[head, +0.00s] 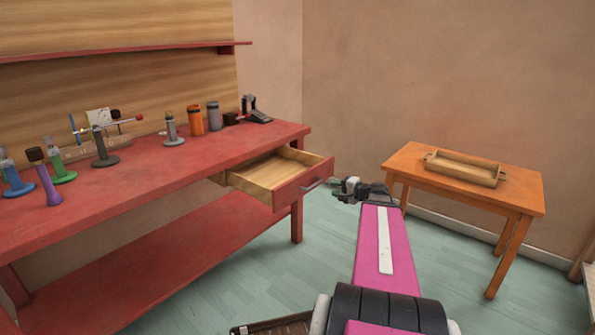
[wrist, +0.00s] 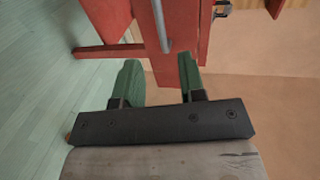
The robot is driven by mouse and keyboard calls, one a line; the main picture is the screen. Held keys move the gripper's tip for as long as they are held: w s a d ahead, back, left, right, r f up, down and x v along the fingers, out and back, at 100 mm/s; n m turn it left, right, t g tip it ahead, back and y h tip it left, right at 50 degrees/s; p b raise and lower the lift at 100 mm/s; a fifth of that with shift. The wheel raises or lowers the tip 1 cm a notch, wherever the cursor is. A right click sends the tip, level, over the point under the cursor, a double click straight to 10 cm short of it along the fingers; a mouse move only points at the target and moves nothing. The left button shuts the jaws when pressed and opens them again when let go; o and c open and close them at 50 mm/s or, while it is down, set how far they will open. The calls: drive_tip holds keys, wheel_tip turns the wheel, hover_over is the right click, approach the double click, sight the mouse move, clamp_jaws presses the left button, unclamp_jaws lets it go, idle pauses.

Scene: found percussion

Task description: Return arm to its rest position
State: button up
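My gripper (head: 342,189) is at the end of my pink arm, just right of the open drawer's front in the head view. In the wrist view, the two green fingers of my gripper (wrist: 160,72) stand apart with nothing between them. The drawer (head: 268,178) is pulled out of the red workbench (head: 200,160) and looks empty. Its grey handle (head: 317,184) is close to my fingertips. The handle also shows in the wrist view (wrist: 160,25), just beyond the fingers; I cannot tell the exact gap.
Several shakers and stands, including an orange cylinder (head: 195,121) and a purple one (head: 46,180), stand on the workbench. An orange table (head: 522,190) with a wooden tray (head: 465,172) is at the right. Open floor (head: 240,270) lies between.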

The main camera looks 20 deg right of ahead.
drive_tip(key=s+a+f+n+g+h, duration=0.4)
drive_tip(key=a+f, duration=0.4)
drive_tip(key=a, duration=0.3)
drive_tip(key=s+a+f+n+g+h, duration=0.5)
drive_tip(key=s+a+f+n+g, duration=0.1)
drive_tip(key=s+a+f+g, duration=0.2)
drive_tip(key=s+a+f, duration=0.1)
drive_tip(key=a, duration=0.1)
drive_tip(key=shift+s+a+f+n+g, duration=0.2)
drive_tip(key=shift+s+a+n+g, duration=0.1)
drive_tip(key=shift+a+n, duration=0.1)
